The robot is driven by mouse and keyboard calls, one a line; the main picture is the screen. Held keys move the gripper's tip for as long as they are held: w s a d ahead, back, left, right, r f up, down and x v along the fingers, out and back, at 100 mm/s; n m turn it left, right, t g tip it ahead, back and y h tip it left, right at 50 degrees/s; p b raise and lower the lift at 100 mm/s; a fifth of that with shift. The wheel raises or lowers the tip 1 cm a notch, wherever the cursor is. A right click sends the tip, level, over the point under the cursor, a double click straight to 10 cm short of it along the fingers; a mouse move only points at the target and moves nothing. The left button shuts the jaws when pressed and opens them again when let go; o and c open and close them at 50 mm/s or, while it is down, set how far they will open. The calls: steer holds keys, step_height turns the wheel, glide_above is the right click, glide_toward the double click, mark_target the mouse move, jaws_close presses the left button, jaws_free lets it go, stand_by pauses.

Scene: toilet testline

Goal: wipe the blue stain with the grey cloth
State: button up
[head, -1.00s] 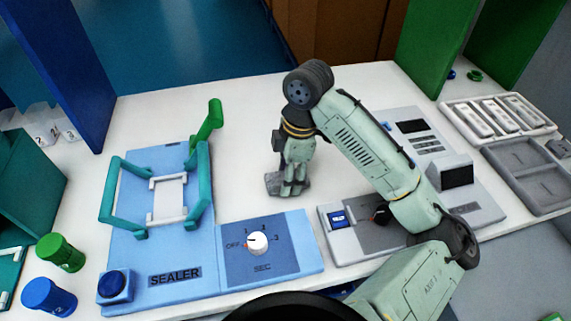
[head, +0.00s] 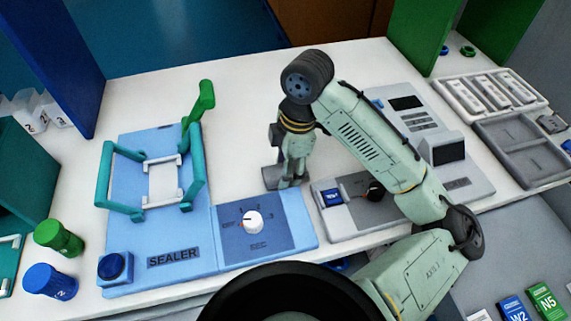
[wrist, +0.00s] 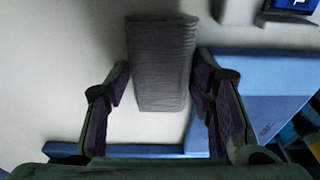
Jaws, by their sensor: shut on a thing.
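My gripper (head: 287,182) is low over the white tabletop, just behind the dial end of the blue sealer (head: 130,235). It is shut on the grey cloth (wrist: 160,50), which shows in the wrist view as a ribbed grey block between the two fingers (wrist: 160,88). In the head view the grey cloth (head: 270,177) shows at the gripper's left side, at or close to the table surface; I cannot tell if it touches. I see no blue stain in either view; the cloth and gripper may cover it.
A grey device with a blue display (head: 332,198) stands close to the gripper's right. White tabletop (head: 235,120) is clear behind and left of the gripper. Green (head: 58,238) and blue (head: 50,282) cylinders stand at the left; grey trays (head: 525,150) lie at the right.

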steer(key=shift+r, duration=3)
steer(key=shift+r, duration=0.15)
steer(key=shift+r, duration=1.35)
